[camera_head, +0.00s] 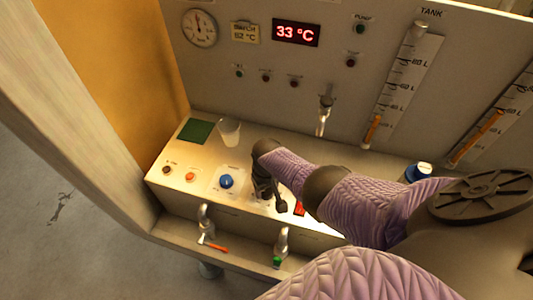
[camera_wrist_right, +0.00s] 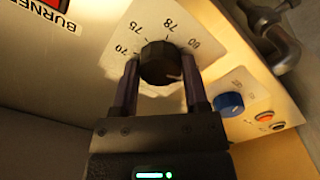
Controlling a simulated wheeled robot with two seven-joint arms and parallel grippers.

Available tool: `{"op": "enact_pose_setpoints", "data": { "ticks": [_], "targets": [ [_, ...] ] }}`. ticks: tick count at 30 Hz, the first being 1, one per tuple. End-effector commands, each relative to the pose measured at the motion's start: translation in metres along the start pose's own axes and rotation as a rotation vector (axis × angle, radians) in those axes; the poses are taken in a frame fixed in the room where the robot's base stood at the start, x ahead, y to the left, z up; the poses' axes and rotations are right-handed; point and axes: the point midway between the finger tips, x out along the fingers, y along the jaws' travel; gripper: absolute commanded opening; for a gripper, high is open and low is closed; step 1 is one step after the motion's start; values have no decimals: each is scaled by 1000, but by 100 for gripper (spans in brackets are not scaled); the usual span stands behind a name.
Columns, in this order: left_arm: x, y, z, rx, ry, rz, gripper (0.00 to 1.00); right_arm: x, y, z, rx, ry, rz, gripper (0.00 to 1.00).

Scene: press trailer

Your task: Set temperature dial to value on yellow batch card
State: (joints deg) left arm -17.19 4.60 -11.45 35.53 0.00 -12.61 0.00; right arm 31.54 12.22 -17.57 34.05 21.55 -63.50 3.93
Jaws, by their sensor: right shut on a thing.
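The black temperature dial (camera_wrist_right: 160,64) sits on a white plate marked 70, 75, 78 and a number that looks like 60 or 80. A small pale mark shows on the dial's lower right side. My right gripper (camera_wrist_right: 165,85) has one finger on each side of the dial and is shut on it. In the head view my right gripper (camera_head: 264,188) reaches down to the console and mostly hides the dial. The yellow batch card (camera_head: 245,32) on the back panel seems to read 62 °C, but its print is small. My left gripper is out of view.
A red display (camera_head: 296,32) reads 33 °C. A blue knob (camera_head: 226,182) is left of the gripper, with small buttons further left. A clear cup (camera_head: 229,132) and a green pad (camera_head: 195,130) lie behind. Taps (camera_head: 205,222) stick out in front.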

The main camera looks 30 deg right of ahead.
Motion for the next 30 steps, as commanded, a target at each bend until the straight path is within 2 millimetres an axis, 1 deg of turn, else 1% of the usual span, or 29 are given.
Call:
{"op": "enact_pose_setpoints", "data": {
  "ticks": [2,3,7,14,16,17,20,21,24,27,30],
  "targets": [
    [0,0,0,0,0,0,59,0,0,0,0,-1,0,0],
    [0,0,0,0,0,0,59,0,0,0,0,-1,0,66],
    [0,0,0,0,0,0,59,0,0,0,-1,-1,0,93],
    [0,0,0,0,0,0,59,0,0,0,-1,0,0,93],
    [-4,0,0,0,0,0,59,-4,0,0,-1,0,0,93],
    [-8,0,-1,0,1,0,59,-9,0,0,-1,1,0,93],
    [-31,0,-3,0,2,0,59,-37,0,0,-2,2,-1,93],
    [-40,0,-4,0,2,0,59,-48,0,0,-2,2,-1,93],
    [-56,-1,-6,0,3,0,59,-73,0,0,-1,2,-1,93],
    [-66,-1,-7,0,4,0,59,-90,0,0,-2,1,0,93],
    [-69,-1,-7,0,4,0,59,-99,0,0,-1,1,-1,93]
  ]
}}
